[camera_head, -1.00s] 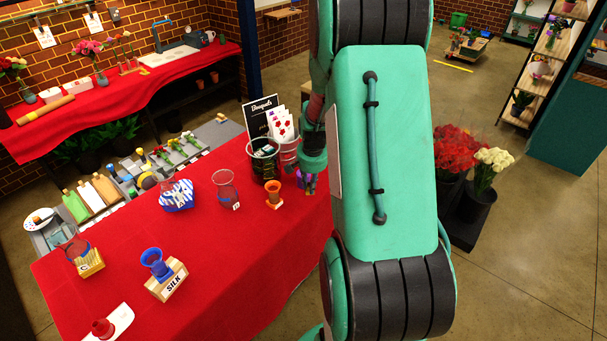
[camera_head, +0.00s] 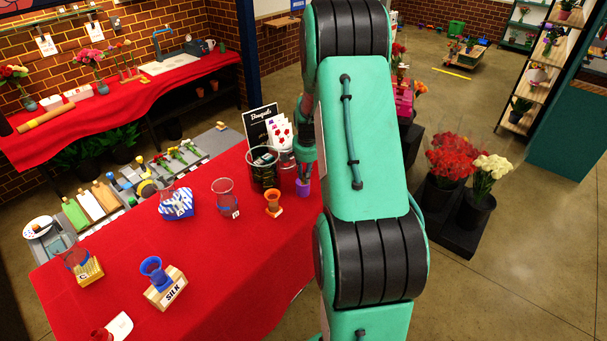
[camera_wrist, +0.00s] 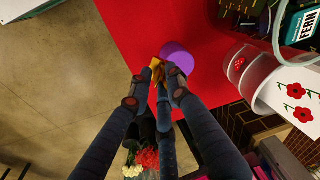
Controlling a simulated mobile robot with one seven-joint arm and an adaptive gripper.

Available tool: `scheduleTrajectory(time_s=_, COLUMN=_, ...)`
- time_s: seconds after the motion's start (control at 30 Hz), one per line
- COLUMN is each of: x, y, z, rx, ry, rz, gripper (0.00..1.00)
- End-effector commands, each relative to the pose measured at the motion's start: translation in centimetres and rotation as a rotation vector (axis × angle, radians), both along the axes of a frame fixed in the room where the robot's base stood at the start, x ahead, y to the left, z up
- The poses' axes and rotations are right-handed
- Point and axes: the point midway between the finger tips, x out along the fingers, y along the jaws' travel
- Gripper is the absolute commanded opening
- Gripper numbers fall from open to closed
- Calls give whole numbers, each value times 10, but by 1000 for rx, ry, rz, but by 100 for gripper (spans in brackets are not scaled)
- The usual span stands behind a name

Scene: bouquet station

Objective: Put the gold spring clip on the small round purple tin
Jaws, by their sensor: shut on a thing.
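The small round purple tin (camera_head: 303,187) stands on the red-covered table near its right edge, beside the dark glass vase. It also shows in the wrist view (camera_wrist: 178,56). My gripper (camera_wrist: 159,84) is shut on the gold spring clip (camera_wrist: 157,69), which shows as a small yellow-gold piece between the fingertips. The clip appears right at the tin's edge in the wrist view; I cannot tell whether it touches. In the head view my gripper (camera_head: 304,177) is just over the tin, and the clip cannot be made out there.
An orange cup (camera_head: 273,202) is to the left. The table edge and open floor (camera_wrist: 60,90) lie close on the other side.

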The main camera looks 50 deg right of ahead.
Motion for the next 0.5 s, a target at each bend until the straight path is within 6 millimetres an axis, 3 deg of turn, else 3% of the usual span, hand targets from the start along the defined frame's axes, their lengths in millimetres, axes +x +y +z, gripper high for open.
scheduleTrajectory(time_s=0.3, x=32, y=-29, z=-4, rx=0, ry=0, rz=0, gripper=0)
scheduleTrajectory(time_s=0.5, x=38, y=-34, z=-5, rx=1, ry=0, rz=0, gripper=0)
